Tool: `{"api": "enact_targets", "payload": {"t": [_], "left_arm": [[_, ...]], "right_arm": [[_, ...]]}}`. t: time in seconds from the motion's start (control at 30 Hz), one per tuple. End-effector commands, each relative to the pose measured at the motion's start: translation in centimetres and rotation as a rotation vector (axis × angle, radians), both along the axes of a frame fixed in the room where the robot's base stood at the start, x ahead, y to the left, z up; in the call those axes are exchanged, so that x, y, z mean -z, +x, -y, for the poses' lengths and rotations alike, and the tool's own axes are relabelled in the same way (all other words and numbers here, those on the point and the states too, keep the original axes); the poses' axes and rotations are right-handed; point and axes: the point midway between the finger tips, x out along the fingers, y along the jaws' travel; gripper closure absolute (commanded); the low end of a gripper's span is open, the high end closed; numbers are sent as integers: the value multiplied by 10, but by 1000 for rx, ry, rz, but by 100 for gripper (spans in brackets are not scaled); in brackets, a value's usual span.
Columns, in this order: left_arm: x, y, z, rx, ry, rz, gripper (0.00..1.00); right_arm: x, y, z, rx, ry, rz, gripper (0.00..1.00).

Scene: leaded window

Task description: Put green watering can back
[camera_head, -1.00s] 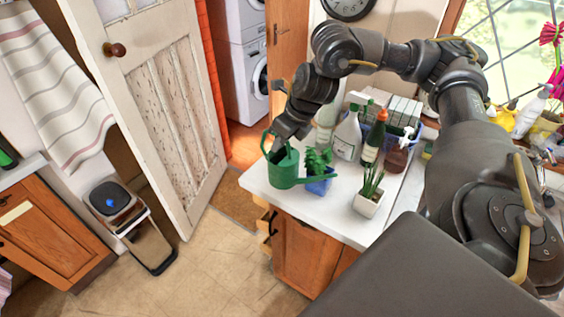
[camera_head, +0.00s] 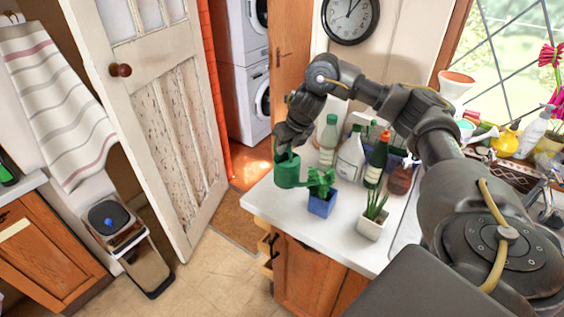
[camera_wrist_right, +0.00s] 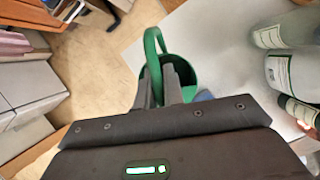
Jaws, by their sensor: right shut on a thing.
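The green watering can (camera_head: 287,172) is at the left back part of the white counter (camera_head: 285,213), behind and left of a blue pot with a leafy plant (camera_head: 322,203). My right gripper (camera_head: 284,147) is above it, shut on its handle. In the right wrist view, the looped green handle (camera_wrist_right: 151,48) passes between the fingers (camera_wrist_right: 166,82), with the can body (camera_wrist_right: 184,72) just beyond. I cannot tell whether the can's base touches the counter. My left gripper is not in view.
A white pot with a spiky plant (camera_head: 373,222) stands at the front. Several bottles, including a clear one with a green cap (camera_head: 329,140) and a dark one (camera_head: 376,162), stand right of the can. The counter's front left corner is bare.

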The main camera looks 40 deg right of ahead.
Motion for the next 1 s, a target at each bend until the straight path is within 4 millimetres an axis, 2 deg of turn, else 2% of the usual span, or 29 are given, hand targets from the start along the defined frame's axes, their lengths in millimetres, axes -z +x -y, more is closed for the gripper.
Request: {"api": "enact_targets", "payload": {"t": [0.03,0.1,0.3,0.47,0.53,0.63,0.8,1.0], "left_arm": [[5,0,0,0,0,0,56],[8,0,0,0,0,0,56],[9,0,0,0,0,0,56],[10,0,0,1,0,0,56],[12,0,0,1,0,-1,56],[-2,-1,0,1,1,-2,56],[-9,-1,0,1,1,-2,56],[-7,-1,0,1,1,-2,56]], "right_arm": [[13,7,2,3,5,-3,100],[22,15,5,1,4,-2,100],[33,26,10,-1,2,2,100],[34,28,10,-1,0,3,100],[41,31,12,1,2,0,100],[51,30,12,0,0,-5,100],[68,31,13,1,0,1,100],[70,31,12,0,0,3,100]]}}
